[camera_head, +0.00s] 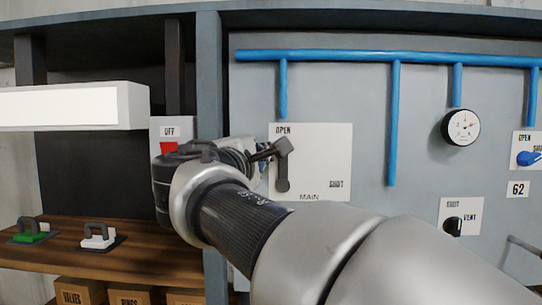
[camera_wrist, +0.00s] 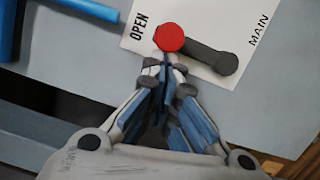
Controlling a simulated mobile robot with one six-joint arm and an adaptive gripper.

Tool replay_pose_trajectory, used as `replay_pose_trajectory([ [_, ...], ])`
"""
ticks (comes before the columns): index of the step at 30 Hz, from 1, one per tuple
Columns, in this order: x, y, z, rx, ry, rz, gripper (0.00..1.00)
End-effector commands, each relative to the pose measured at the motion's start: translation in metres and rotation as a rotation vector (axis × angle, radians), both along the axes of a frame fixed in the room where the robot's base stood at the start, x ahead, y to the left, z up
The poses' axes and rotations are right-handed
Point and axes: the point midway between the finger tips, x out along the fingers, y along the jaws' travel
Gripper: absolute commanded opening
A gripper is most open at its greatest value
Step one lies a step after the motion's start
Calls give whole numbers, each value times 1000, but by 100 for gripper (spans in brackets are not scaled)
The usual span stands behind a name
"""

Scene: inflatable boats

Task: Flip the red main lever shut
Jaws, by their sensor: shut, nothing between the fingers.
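The main lever has a dark grey arm (camera_head: 283,170) and stands nearly upright on a white plate (camera_head: 325,160) marked OPEN, SHUT and MAIN. Its upper end is at the OPEN side. In the wrist view the lever's round red knob (camera_wrist: 169,37) is near the word OPEN, and its dark arm (camera_wrist: 215,60) runs towards the word MAIN. My gripper (camera_wrist: 163,64) is shut and empty, with its fingertips right by the knob. I cannot tell whether they touch it. In the head view my gripper (camera_head: 267,153) is at the left of the lever's upper end, partly hidden by my arm.
Blue pipes (camera_head: 390,56) run over the grey panel, with a gauge (camera_head: 463,127) on the right. A panel post (camera_head: 210,80) and wooden shelf (camera_head: 150,258) are left.

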Motion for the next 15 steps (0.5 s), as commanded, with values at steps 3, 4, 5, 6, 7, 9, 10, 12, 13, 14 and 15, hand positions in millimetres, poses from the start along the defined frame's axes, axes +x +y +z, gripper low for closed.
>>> replay_pose_trajectory([
  [3, 0, -2, 0, 20, -1, -1, 0],
  [4, 0, -2, 0, 25, 0, -1, 0],
  [5, 0, -3, 1, 30, 0, -1, 0],
  [6, 0, -3, 1, 37, -1, -1, 0],
  [7, 0, -4, 1, 42, -1, -1, 0],
  [9, 0, -5, 2, 55, -3, -1, 0],
  [10, 0, -6, 2, 63, -3, -1, 0],
  [12, 0, -8, 3, 84, -4, -2, 0],
  [13, 0, -9, 3, 96, -4, -2, 0],
  [14, 0, -10, 3, 108, -4, -2, 0],
  [15, 0, -12, 4, 129, -5, -3, 0],
])
